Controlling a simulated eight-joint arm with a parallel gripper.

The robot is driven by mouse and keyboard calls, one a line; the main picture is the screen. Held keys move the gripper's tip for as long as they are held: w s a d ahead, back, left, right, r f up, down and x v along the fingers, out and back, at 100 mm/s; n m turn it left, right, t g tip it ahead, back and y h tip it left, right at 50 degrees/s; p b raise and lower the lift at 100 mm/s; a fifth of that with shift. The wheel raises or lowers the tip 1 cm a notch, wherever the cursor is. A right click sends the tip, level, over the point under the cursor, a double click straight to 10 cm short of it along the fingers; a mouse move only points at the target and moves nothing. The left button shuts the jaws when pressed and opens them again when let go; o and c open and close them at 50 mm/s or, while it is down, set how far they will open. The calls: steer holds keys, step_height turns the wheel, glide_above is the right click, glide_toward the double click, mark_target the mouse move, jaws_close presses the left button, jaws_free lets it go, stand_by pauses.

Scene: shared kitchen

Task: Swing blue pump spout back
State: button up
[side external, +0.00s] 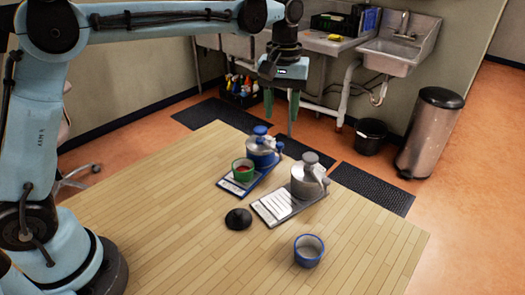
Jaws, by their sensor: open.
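The blue pump (261,149) stands on a blue board near the far edge of the wooden table. Its body is silver and blue with a blue top. A green cup (243,170) with something red inside stands on the same board, close in front of the pump. The spout's exact direction is too small to tell. My gripper (281,110) hangs above and slightly right of the blue pump, pointing down. Its two green fingers are apart and nothing is between them.
A grey pump (304,176) on a grey board with a white sheet (274,207) stands just right of the blue one. The table's front left (165,235) is clear.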

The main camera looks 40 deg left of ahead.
steer(key=shift+r, duration=2.1)
steer(key=s+a+f+m+t, duration=0.3)
steer(key=s, duration=0.6)
steer(key=s+a+f+m+t, duration=0.3)
steer(key=s+a+f+t, duration=0.1)
steer(key=s, duration=0.5)
steer(key=shift+a+f, duration=0.15)
steer(key=shift+f, duration=0.05)
